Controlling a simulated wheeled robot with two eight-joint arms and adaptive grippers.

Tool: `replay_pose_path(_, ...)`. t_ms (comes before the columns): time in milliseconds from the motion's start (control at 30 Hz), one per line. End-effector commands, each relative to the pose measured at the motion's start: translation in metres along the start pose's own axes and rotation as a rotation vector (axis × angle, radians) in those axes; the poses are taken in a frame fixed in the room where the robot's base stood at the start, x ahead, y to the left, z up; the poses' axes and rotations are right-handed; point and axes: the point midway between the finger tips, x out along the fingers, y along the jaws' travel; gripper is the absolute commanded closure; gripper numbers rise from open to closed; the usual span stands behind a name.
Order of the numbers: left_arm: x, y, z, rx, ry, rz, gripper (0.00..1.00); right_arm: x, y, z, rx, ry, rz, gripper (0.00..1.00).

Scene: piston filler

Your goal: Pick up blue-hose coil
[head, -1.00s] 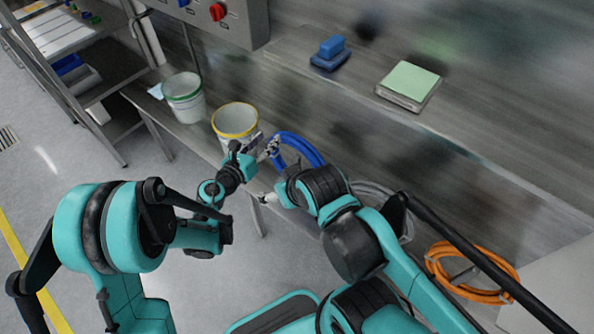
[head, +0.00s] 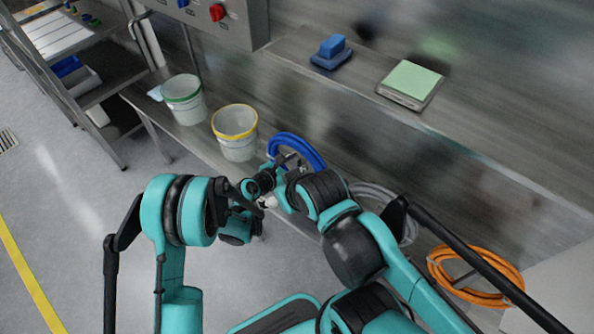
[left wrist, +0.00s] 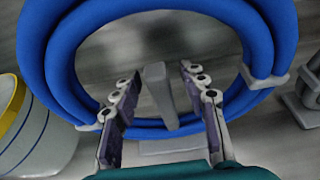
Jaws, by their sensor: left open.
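In the left wrist view the coil (left wrist: 160,12) is a thick blue ring around a grey bracket (left wrist: 160,95). My left gripper (head: 289,162) is at the coil; its two fingers (left wrist: 159,88) are spread apart with the bracket post between them. The fingers overlap the coil's lower part in the picture; I cannot tell whether they touch it. Nothing is held.
A yellow-rimmed bucket (head: 236,146) stands just left of the coil, with a green-rimmed bucket (head: 184,108) beyond it. A grey hose coil (head: 404,222) and an orange hose coil (head: 437,267) are to the right. A blue brush (head: 332,58) lies on the upper ledge.

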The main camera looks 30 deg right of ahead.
Motion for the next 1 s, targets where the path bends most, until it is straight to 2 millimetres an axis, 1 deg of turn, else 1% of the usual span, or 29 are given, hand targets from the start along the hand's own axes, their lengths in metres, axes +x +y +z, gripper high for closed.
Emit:
replay_pose_path(133, -0.001, 0.000, 0.001, -0.001, 0.000, 0.001, 0.57, -0.001, 0.000, -0.001, 0.000, 0.000, 0.000, 0.20)
replay_pose_path(167, -0.001, 0.000, 0.001, -0.001, 0.000, 0.001, 0.60, -0.001, 0.000, -0.001, 0.000, 0.000, 0.000, 0.20)
replay_pose_path(200, -0.001, 0.000, 0.001, -0.001, 0.000, 0.001, 0.70, -0.001, 0.000, -0.001, 0.000, 0.000, 0.000, 0.20)
replay_pose_path(267, -0.001, 0.000, 0.001, -0.001, 0.000, 0.001, 0.86, -0.001, 0.000, -0.001, 0.000, 0.000, 0.000, 0.20)
replay_pose_path(300, -0.001, 0.000, 0.001, -0.001, 0.000, 0.001, 0.96, -0.001, 0.000, -0.001, 0.000, 0.000, 0.000, 0.20)
replay_pose_path(333, -0.001, 0.000, 0.001, -0.001, 0.000, 0.001, 1.00, -0.001, 0.000, -0.001, 0.000, 0.000, 0.000, 0.20)
replay_pose_path(667, -0.001, 0.000, 0.002, -0.002, -0.002, 0.001, 1.00, -0.001, 0.000, -0.001, 0.000, 0.000, 0.000, 0.20)
replay_pose_path(767, -0.003, 0.001, 0.006, -0.002, -0.002, 0.001, 1.00, -0.002, 0.000, -0.002, 0.000, 0.000, 0.000, 0.20)
replay_pose_path(867, -0.007, 0.001, 0.018, -0.002, -0.002, 0.001, 1.00, -0.007, 0.000, -0.005, 0.000, 0.000, 0.000, 0.20)
replay_pose_path(1000, -0.018, 0.001, 0.043, -0.002, -0.002, 0.001, 1.00, -0.017, 0.000, -0.012, 0.000, 0.000, 0.000, 0.20)
